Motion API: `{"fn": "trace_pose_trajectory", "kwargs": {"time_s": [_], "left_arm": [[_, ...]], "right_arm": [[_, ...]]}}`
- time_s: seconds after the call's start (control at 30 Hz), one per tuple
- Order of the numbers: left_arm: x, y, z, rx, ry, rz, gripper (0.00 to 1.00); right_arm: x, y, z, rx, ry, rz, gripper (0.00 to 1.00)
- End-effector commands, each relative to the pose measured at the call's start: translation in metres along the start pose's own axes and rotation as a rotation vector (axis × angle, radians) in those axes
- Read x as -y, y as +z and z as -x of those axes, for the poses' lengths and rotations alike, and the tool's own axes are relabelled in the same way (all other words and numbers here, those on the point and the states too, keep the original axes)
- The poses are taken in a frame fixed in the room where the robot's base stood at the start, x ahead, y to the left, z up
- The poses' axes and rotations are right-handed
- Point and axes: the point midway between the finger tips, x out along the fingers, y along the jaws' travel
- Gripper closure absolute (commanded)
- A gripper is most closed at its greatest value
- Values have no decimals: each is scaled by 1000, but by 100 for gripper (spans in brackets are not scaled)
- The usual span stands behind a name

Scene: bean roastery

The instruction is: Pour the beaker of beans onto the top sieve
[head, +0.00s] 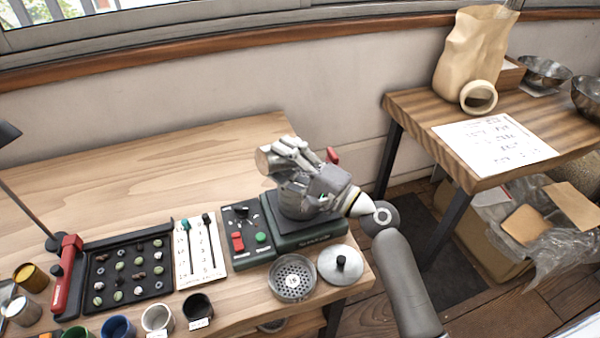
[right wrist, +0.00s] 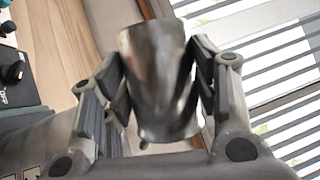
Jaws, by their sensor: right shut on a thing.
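My right gripper (head: 284,153) is shut on a metal beaker (head: 265,160). In the head view the beaker lies tipped well over, with one end toward the left, above the sieve shaker. The right wrist view shows the shiny beaker (right wrist: 158,85) between the two fingers. I cannot see any beans in it or falling from it. A round metal sieve stack (head: 292,208) sits on the shaker base (head: 300,238), right below the hand, which hides most of its top. I cannot tell what lies on the top sieve. My left gripper is not in view.
A perforated metal dish (head: 292,278) and a knobbed lid (head: 340,265) stand in front of the shaker. A sample tray (head: 128,292), a slider card (head: 200,248) and several cups line the left front. The back of the table is clear.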

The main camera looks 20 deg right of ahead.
Motion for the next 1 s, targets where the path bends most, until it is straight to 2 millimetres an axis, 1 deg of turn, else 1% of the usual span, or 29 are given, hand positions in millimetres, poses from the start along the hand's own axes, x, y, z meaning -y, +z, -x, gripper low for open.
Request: {"fn": "trace_pose_trajectory", "kwargs": {"time_s": [1.0], "left_arm": [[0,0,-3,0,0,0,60]], "right_arm": [[4,-2,0,-8,-30,-70,75]]}}
